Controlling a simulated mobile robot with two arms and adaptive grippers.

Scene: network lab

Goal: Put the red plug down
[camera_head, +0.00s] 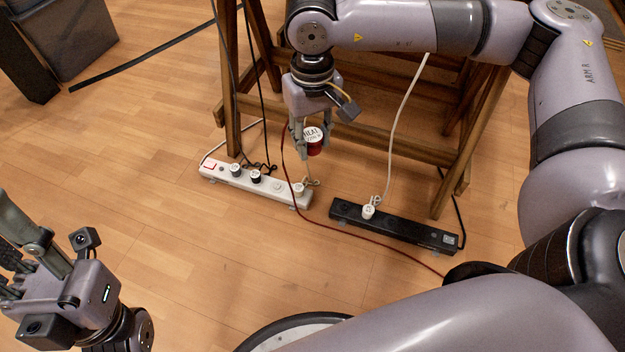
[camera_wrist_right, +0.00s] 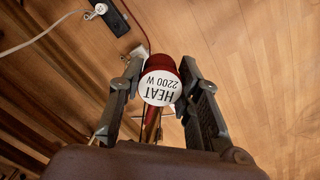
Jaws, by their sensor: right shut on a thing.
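The red plug (camera_head: 315,148) has a white round label reading "HEAT 2200 W". My right gripper (camera_head: 308,147) is shut on it and holds it above the floor, over the right part of the white power strip (camera_head: 216,172). In the right wrist view the red plug (camera_wrist_right: 187,66) sits between the two fingers of the right gripper (camera_wrist_right: 160,80), label facing the camera. A red cord (camera_head: 286,165) runs from the plug down to the floor and off to the right. My left gripper (camera_head: 18,262) is at the lower left, fingers apart and empty.
The white strip carries two dark-sided plugs and a white plug (camera_head: 298,189). A black power strip (camera_head: 400,232) with one white plug (camera_head: 368,211) lies to its right. A wooden trestle (camera_head: 232,80) stands behind the strips. The wooden floor (camera_head: 200,255) in front is clear.

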